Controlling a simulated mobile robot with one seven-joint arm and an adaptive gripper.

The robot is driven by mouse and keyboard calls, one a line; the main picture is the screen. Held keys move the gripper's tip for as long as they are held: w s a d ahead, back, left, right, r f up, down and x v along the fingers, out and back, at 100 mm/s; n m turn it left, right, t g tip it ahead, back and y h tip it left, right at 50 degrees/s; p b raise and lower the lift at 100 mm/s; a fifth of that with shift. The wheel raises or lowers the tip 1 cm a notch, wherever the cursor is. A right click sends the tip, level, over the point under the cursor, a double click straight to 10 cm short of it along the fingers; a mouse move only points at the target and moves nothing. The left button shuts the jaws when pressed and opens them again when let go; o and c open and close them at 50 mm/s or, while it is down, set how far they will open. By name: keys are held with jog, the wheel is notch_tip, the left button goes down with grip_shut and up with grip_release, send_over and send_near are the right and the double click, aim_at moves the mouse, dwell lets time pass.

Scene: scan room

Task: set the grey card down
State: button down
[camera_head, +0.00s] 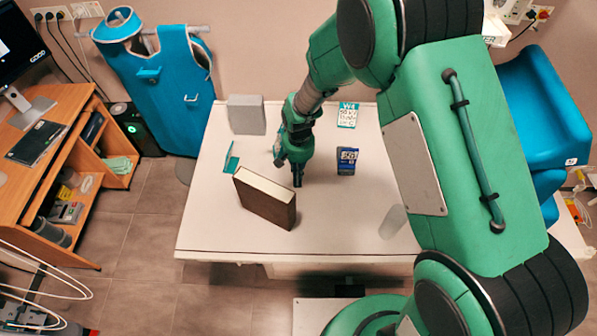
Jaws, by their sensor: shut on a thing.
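My gripper (297,178) points down over the white table, just behind the right part of the brown book. It is shut, and the grey card in it cannot be made out clearly from this view, being small or hidden by the dark fingers. I cannot tell whether the card touches the table.
A brown book (264,200) stands upright in front of my gripper. A grey box (247,115), a teal stand-like piece (231,158), a blue box (347,161), a teal-and-white printed card (347,115) and a pale cylinder (393,221) are on the table (340,235). The front middle is clear.

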jog(key=shift+f, duration=0.15)
jog(key=c, duration=1.9)
grip_release()
notch_tip(320, 180, up, 12)
jog(key=p, duration=0.1)
jog(key=shift+r, duration=0.2)
